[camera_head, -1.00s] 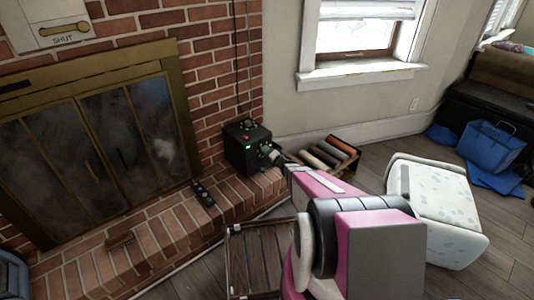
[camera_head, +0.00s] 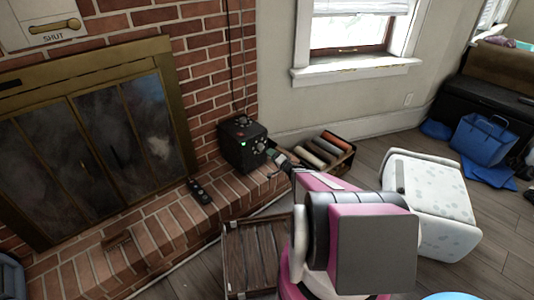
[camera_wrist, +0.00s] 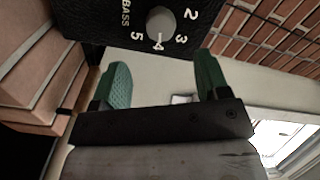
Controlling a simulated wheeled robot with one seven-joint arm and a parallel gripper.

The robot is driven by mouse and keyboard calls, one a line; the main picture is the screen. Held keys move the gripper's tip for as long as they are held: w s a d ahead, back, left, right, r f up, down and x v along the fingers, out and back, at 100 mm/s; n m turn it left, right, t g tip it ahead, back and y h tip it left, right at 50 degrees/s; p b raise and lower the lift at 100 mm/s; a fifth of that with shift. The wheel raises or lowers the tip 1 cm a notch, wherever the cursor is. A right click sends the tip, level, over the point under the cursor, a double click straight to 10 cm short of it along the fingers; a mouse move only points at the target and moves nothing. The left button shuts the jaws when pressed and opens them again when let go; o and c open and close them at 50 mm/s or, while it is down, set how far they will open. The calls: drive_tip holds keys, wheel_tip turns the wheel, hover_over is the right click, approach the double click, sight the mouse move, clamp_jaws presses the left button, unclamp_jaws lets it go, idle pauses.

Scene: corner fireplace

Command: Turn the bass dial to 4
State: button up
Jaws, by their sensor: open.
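The black amplifier box (camera_head: 238,158) stands on the brick hearth. In the wrist view its panel (camera_wrist: 92,22) fills the top, with a grey round bass dial (camera_wrist: 160,21), the word BASS and the numbers 2, 3, 4 and 5. The 4 is just below the dial, in line with the gap between my fingers; a pale mark at the dial's lower edge seems to be near it, but is too small to read surely. My gripper (camera_wrist: 160,67) is open, its green fingers apart, empty and short of the dial. It also shows in the head view (camera_head: 273,154), beside the box's right face.
A dark remote (camera_head: 199,191) lies on the hearth. A rack of rolled items (camera_head: 325,153) stands on the floor behind my arm. A wooden crate (camera_head: 232,255) is in front of the hearth, and a white spotted stool (camera_head: 432,195) is to the right. The fireplace (camera_head: 95,140) is left.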

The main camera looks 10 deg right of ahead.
drive_tip(key=shift+v, duration=1.15)
drive_tip(key=s+d+r+g+h, duration=0.3)
drive_tip(key=d+r+g+h, duration=0.15)
drive_tip(key=r+h, duration=0.55)
drive_tip(key=s+a+r+n+g, duration=0.2)
drive_tip(key=s+a+g, duration=0.1)
drive_tip(key=s, duration=0.3)
drive_tip(key=s+a+r+n+g, duration=0.2)
drive_tip(key=s+a+g, duration=0.1)
drive_tip(key=s, duration=0.4)
drive_tip(key=s+a+r+n+g+y, duration=0.1)
drive_tip(key=s+a+r+n+g, duration=0.2)
drive_tip(key=s+g, duration=0.2)
drive_tip(key=shift+s+a, duration=0.4)
drive_tip(key=shift+s, duration=0.4)
